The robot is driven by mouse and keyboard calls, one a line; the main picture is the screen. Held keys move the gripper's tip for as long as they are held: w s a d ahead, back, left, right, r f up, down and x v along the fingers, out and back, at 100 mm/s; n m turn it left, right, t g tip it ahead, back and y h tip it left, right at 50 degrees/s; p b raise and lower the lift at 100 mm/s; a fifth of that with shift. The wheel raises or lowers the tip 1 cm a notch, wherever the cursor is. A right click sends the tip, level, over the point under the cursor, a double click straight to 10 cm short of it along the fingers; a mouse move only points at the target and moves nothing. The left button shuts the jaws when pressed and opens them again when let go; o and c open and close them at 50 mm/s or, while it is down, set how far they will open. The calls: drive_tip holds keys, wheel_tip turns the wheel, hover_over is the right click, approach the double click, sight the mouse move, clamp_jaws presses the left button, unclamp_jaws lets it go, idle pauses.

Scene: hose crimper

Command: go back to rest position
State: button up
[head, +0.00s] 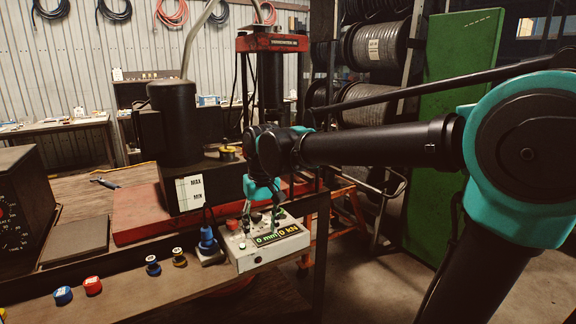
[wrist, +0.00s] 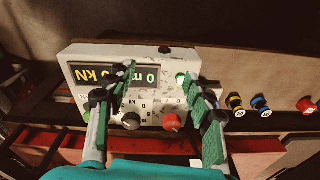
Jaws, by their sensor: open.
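My gripper (head: 263,212) points down over the white control box (head: 250,262) in the head view. In the wrist view its two green-padded fingers are spread wide, with nothing between the fingertips (wrist: 161,76). They frame the control box (wrist: 120,55) below, which appears upside down there. I cannot tell whether the fingertips touch the box. My arm reaches in from the right in the head view.
Colored fittings, blue (head: 63,295), red (head: 93,285) and others, stand along the bench's front edge (head: 130,298). A black cylinder (head: 178,125) and a red press (head: 272,43) rise behind the box. A green panel (head: 450,130) and hose reels (head: 375,45) stand behind my arm.

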drive_tip(key=s+d+f+m+t, duration=0.1)
drive_tip(key=s+d+f, duration=0.3)
drive_tip(key=d+f, duration=0.6)
drive_tip(key=s+d+f+m+t, duration=0.2)
drive_tip(key=s+d+f, duration=0.3)
drive_tip(key=d+f, duration=0.5)
drive_tip(key=d+m, duration=0.1)
drive_tip(key=d, duration=0.5)
drive_tip(key=shift+d+h, duration=0.2)
drive_tip(key=shift+h, duration=0.2)
